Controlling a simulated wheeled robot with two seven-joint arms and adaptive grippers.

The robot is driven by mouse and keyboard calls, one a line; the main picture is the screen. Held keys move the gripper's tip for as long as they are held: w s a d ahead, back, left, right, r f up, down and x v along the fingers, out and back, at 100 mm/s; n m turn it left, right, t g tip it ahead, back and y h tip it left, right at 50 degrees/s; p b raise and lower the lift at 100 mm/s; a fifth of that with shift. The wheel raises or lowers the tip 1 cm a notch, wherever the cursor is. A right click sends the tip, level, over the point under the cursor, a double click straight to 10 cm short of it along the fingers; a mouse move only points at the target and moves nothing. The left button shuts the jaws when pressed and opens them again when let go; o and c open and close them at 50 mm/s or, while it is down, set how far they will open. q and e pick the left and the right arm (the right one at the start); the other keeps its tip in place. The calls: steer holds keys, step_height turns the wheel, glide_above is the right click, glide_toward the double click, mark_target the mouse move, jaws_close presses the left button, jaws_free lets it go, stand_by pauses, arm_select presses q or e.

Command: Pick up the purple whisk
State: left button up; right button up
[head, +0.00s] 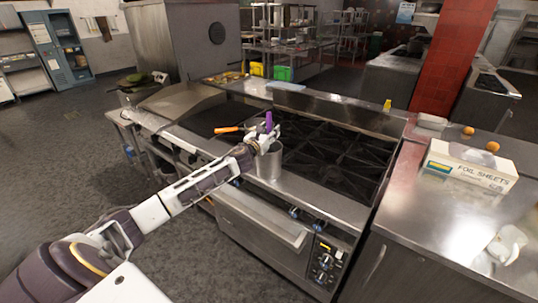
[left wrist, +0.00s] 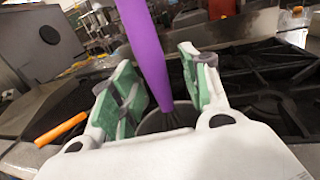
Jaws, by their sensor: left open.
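The purple whisk (head: 268,121) stands upright, handle up, in a metal pot (head: 268,165) at the front edge of the stove. In the left wrist view the whisk's purple handle (left wrist: 146,50) rises between the green-padded fingers, and its dark lower part goes down into the pot (left wrist: 165,122). My left gripper (head: 264,136) is open around the handle, one finger on each side. A gap shows on the right side of the handle; contact on the left is unclear. The whisk's lower end is hidden in the pot. My right gripper is not in view.
An orange-handled utensil (head: 229,129) lies left of the pot. Black burner grates (head: 335,150) cover the stove. A foil sheets box (head: 468,165) stands on the right counter, with several small orange items behind it. Grey floor (head: 60,150) is open at left.

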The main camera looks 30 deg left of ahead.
arm_select(q)
jaws_close()
stand_by(0.3)
steer(key=shift+r, duration=0.15)
steer(key=shift+r+p, duration=0.4)
steer(key=shift+r, duration=4.45)
steer(key=shift+r, duration=0.2)
